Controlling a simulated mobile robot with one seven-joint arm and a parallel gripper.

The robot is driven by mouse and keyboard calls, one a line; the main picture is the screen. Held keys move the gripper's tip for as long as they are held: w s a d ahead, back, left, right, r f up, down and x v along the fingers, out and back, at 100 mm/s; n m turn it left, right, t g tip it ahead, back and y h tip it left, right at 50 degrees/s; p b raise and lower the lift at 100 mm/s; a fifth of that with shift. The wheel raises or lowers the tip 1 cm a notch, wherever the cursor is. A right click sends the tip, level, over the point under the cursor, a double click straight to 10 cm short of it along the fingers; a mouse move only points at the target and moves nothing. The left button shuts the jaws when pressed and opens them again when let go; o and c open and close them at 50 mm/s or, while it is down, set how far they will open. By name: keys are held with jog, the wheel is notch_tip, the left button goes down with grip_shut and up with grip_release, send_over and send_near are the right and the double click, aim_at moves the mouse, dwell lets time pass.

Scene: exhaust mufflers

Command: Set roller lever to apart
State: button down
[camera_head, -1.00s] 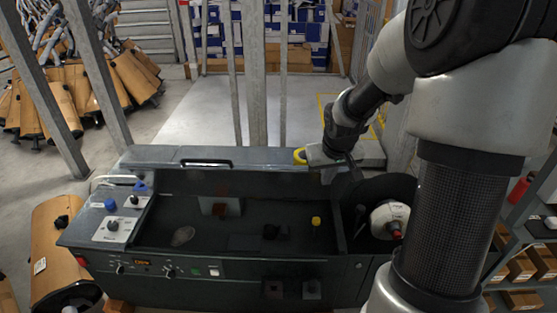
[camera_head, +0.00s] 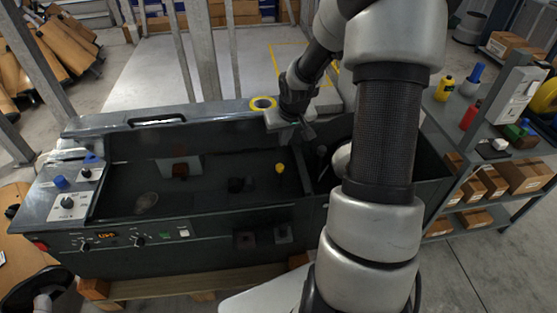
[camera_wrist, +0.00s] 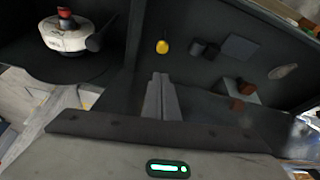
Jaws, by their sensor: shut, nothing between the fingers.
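A lever with a yellow knob (camera_head: 279,168) stands up in the dark well of the machine (camera_head: 150,262), right of the middle. The yellow knob (camera_wrist: 162,46) also shows in the wrist view. A black-knobbed lever (camera_wrist: 100,40) stands beside a white round part (camera_wrist: 68,36) there. I cannot tell from any label which is the roller lever.
The left panel (camera_head: 68,203) carries knobs. A yellow ring (camera_head: 263,103) lies on the rear ledge, left of my gripper. A divider wall (camera_wrist: 135,45) separates the white part's bay from the main well. Shelves (camera_head: 490,190) with boxes stand at the right.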

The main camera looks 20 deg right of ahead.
jog(key=b, duration=0.3)
send_over(280, 176)
jog(key=w, duration=0.2)
notch_tip(280, 176, down, 14)
jog(key=shift+w+d+r, duration=0.15)
jog(key=shift+w+d, duration=0.05)
jog(key=shift+d, duration=0.05)
